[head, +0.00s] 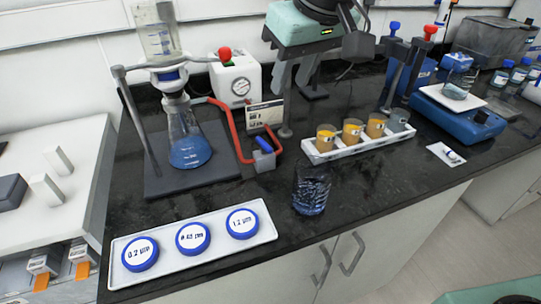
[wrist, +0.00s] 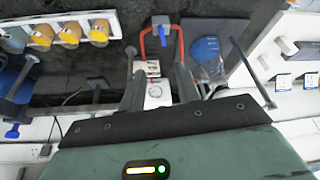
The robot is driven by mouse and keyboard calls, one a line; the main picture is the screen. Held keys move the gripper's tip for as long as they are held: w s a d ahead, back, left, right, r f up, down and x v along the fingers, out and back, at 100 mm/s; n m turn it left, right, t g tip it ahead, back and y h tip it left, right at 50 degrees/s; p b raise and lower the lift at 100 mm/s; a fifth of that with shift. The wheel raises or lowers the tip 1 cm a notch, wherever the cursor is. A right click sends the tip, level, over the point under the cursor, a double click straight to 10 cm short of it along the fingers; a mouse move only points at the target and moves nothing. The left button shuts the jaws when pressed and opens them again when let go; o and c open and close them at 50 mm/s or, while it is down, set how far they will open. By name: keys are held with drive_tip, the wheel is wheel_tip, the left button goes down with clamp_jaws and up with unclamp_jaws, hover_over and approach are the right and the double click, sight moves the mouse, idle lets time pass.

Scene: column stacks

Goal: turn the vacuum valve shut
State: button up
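The vacuum valve is a small grey block (head: 264,162) with a blue handle (head: 263,145), at the front bend of the red tubing (head: 236,138). Its blue handle also shows at the top of the wrist view (wrist: 160,20), with red tubing on both sides. I cannot tell its exact turn angle. My gripper (head: 291,82) hangs from the teal wrist above the back of the bench, behind the valve and higher. In the wrist view its two dark fingers (wrist: 159,72) stand apart with nothing between them. The valve lies beyond the fingertips, apart from them.
A filter flask (head: 187,145) on a dark stand is left of the valve, a gauged pump (head: 236,82) behind it. A white rack of amber cups (head: 360,146) is to the right. A glass beaker (head: 311,189) and a tray of blue-rimmed discs (head: 195,243) stand in front.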

sight(264, 143)
drive_tip(key=x, duration=1.7)
drive_tip(key=shift+a, duration=0.3)
clamp_jaws()
